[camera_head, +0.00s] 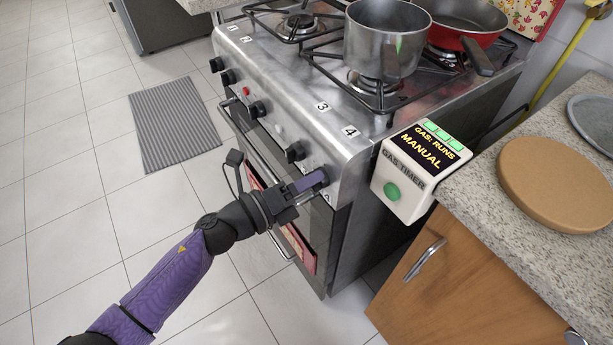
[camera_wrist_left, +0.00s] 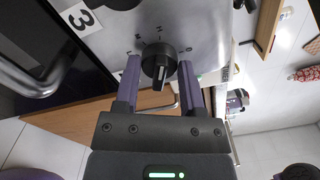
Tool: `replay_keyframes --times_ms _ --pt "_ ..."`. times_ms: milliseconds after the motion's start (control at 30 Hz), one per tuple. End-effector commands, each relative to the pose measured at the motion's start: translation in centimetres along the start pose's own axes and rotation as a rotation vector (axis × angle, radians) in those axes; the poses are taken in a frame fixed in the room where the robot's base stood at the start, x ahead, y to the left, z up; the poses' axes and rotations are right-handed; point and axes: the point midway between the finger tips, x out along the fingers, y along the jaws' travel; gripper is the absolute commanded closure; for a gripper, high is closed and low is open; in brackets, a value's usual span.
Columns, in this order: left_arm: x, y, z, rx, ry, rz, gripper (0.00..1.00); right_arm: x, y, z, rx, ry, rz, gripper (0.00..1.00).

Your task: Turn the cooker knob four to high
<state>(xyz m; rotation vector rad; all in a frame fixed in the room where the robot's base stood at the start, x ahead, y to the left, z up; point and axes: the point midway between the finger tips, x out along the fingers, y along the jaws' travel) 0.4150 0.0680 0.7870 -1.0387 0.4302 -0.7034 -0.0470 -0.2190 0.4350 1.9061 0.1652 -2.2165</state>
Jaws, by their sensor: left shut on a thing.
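My left gripper (camera_head: 314,180) reaches from the left to the stove's front panel, below the number 4 label (camera_head: 350,131). Its purple fingers hide cooker knob four in the head view. The knob's ridge, with a pale line, points down toward the gripper's palm. My right gripper is not in view.
Another knob (camera_head: 295,152) sits left of the gripper, with more along the panel. A steel pot (camera_head: 376,45) and red pan (camera_head: 462,22) stand on the stove. A gas timer box (camera_head: 408,178) reading "GAS: RUNS MANUAL" is right of the panel. An oven handle (camera_head: 252,165) runs below.

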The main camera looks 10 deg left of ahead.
Motion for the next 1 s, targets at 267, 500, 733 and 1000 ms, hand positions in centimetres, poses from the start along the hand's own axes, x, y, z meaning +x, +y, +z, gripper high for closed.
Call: replay_keyframes --times_ms 267,500,733,1000 --pt "0.0 -0.02 0.12 -0.097 -0.002 0.001 1.0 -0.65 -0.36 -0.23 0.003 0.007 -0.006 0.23" --pt "0.01 0.03 0.09 -0.123 -0.002 0.0 1.0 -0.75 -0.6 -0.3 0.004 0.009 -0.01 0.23" --pt "0.01 0.05 0.08 -0.124 -0.002 0.0 1.0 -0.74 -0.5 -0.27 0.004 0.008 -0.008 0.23" --pt "0.0 0.05 0.07 -0.124 -0.001 0.0 0.15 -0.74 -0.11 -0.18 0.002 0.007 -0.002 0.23"
